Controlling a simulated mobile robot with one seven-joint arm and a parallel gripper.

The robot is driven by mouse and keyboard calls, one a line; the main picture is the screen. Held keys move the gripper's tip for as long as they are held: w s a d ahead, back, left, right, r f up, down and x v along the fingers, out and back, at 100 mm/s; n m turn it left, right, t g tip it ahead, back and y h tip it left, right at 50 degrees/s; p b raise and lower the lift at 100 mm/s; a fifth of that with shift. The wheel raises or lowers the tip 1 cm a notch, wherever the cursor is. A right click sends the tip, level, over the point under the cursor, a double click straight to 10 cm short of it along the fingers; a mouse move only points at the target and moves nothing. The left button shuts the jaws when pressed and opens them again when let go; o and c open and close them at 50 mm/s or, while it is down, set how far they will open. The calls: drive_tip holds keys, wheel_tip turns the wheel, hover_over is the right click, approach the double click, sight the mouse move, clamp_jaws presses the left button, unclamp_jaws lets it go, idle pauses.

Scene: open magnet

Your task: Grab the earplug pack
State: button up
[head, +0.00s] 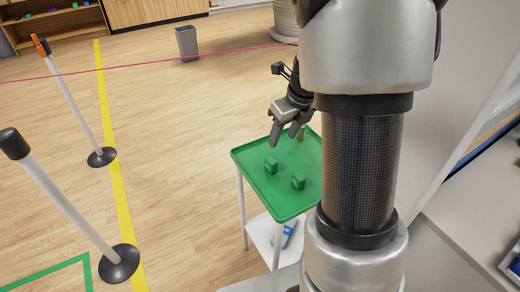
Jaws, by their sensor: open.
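A green tray table (258,181) stands left of my arm. Two small green objects sit apart on its top, one near the middle (271,165) and one closer to the front right (298,182). A small olive-coloured object (301,134) is near the back edge. I cannot tell which of these is the earplug pack, as they are too small to read. My gripper (285,136) is open, with its fingers pointing down over the back part of the tray. It appears empty. My arm hides the tray's right side.
A blue and white item (288,233) lies on the white lower shelf (262,231). Two barrier posts (69,205) (75,110) stand at left beside a yellow floor line (117,190). A grey bin (187,43) is at the back. A counter (470,215) is at right.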

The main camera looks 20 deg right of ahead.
drive_tip(key=b, duration=0.3)
approach(272, 160)
drive_tip(key=x, duration=0.5)
drive_tip(key=shift+s, duration=0.35)
drive_tip(key=shift+w+b+x, duration=0.15)
drive_tip(key=shift+b+x, duration=0.4)
drive_tip(key=shift+x, duration=0.95)
drive_tip(key=shift+w+b+x, duration=0.15)
drive_tip(key=shift+b+x, duration=0.35)
drive_tip(key=shift+x, duration=0.95)
drive_tip(key=shift+r, duration=0.15)
drive_tip(key=shift+c, duration=0.2)
clamp_jaws()
